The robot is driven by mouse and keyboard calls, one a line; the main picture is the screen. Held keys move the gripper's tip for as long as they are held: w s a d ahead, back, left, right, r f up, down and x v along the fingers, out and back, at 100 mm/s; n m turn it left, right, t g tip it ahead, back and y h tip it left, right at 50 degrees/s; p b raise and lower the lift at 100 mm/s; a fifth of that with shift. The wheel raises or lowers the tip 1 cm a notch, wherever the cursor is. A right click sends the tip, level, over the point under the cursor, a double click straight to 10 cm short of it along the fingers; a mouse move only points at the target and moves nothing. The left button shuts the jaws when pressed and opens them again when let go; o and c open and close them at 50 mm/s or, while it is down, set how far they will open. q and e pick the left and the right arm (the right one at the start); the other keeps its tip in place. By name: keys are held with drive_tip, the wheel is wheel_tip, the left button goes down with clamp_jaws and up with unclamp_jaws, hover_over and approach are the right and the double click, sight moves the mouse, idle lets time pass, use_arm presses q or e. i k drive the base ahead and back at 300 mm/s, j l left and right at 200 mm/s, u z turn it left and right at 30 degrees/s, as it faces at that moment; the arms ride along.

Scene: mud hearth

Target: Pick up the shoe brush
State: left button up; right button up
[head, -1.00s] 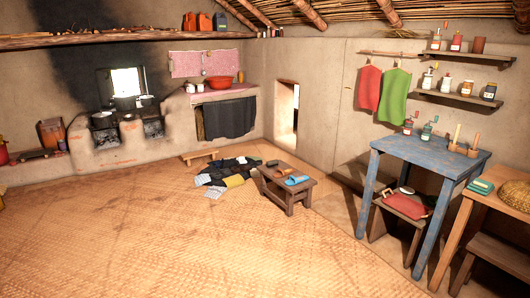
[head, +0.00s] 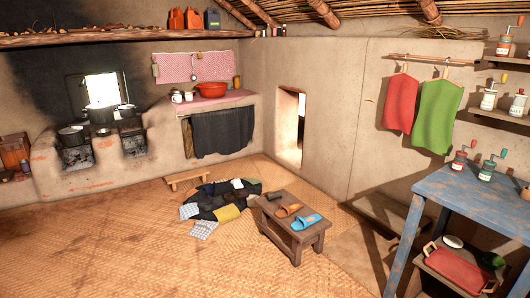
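A low wooden table (head: 295,243) stands on the mat floor right of centre. On its top lie a small dark brown block-like thing (head: 274,196), an orange slipper (head: 288,210) and a blue slipper (head: 307,222). The brown thing may be the shoe brush, but it is too small to be sure. A pale oval thing (head: 453,241) and a dark green one (head: 492,260) lie by a red cloth or tray (head: 455,270) on a stool under the blue table; I cannot tell if either is a brush. Neither gripper is in view.
A pile of dark cloths (head: 218,201) lies left of the low table, with a small wooden stool (head: 188,178) behind it. The blue table (head: 475,205) and a bench (head: 395,212) stand at right. The woven floor (head: 130,240) in front is clear.

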sight(271, 197)
drive_tip(key=i, duration=1.9)
drive_tip(key=i+u, duration=0.1)
drive_tip(key=i, duration=0.5)
drive_tip(key=i+l, duration=0.1)
drive_tip(key=i, duration=0.5)
drive_tip(key=i+l+u, duration=0.15)
drive_tip(key=i, duration=0.45)
drive_tip(key=i+u, duration=0.15)
